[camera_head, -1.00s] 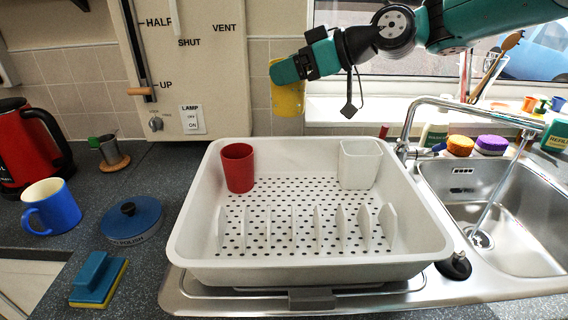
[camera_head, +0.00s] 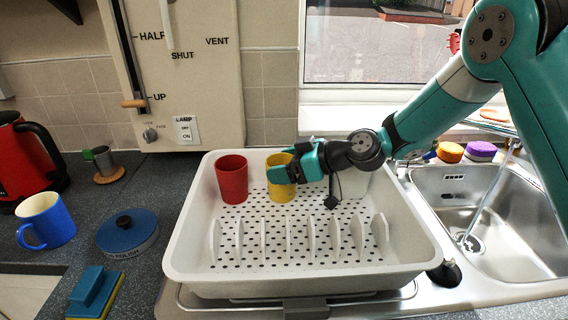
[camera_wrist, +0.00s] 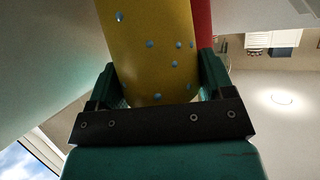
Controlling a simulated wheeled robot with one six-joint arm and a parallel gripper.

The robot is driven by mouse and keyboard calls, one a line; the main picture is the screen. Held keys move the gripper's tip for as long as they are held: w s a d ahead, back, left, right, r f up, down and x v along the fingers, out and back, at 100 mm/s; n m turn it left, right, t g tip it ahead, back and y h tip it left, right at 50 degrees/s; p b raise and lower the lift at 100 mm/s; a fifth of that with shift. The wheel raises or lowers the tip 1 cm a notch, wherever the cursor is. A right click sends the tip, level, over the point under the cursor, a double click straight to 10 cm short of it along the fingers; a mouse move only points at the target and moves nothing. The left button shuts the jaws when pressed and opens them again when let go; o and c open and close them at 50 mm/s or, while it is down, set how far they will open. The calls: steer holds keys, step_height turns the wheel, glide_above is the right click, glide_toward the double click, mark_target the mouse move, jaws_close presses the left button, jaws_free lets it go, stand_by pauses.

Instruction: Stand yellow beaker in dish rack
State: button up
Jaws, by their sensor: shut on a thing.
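The yellow beaker (camera_head: 281,190) is upright inside the white dish rack (camera_head: 180,245), towards its back and just right of the red beaker (camera_head: 232,180). My gripper (camera_head: 291,173) is shut on the yellow beaker from the right. In the wrist view the yellow beaker (camera_wrist: 150,45), with small blue dots, sits between the green fingers of my gripper (camera_wrist: 155,85). A strip of the red beaker (camera_wrist: 203,25) shows behind it. I cannot tell whether the yellow beaker's base touches the rack floor.
A pale holder (camera_head: 357,185) stands in the rack's back right, partly behind my arm. Upright dividers (camera_head: 312,238) line the rack's front. The sink (camera_head: 480,225) is right; a blue mug (camera_head: 46,220), blue tin (camera_head: 128,231) and sponge brush (camera_head: 95,292) are left.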

steer(key=shift+f+b, duration=0.2)
steer(key=shift+b, duration=0.1)
steer(key=o, duration=1.4)
steer(key=shift+c, duration=0.2)
steer(key=shift+r+p, duration=0.25)
steer(key=shift+p, duration=0.05)
steer(key=shift+d, duration=0.3)
steer(key=b+v, duration=0.2)
steer(key=v, duration=0.5)
steer(key=s+r+m+g+h, duration=0.2)
steer(key=s+r+g+h, duration=0.15)
steer(key=s, duration=1.05)
steer(key=s+d+m+h, duration=0.2)
steer(key=s+d, duration=0.1)
steer(key=s, duration=0.4)
steer(key=s+d+m+g+h, duration=0.1)
steer(key=s+d+m+h, duration=0.1)
steer(key=s, duration=0.6)
steer(key=shift+s+d+r+h, duration=0.2)
steer(key=shift+d+h, duration=0.25)
steer(key=shift+d, duration=0.05)
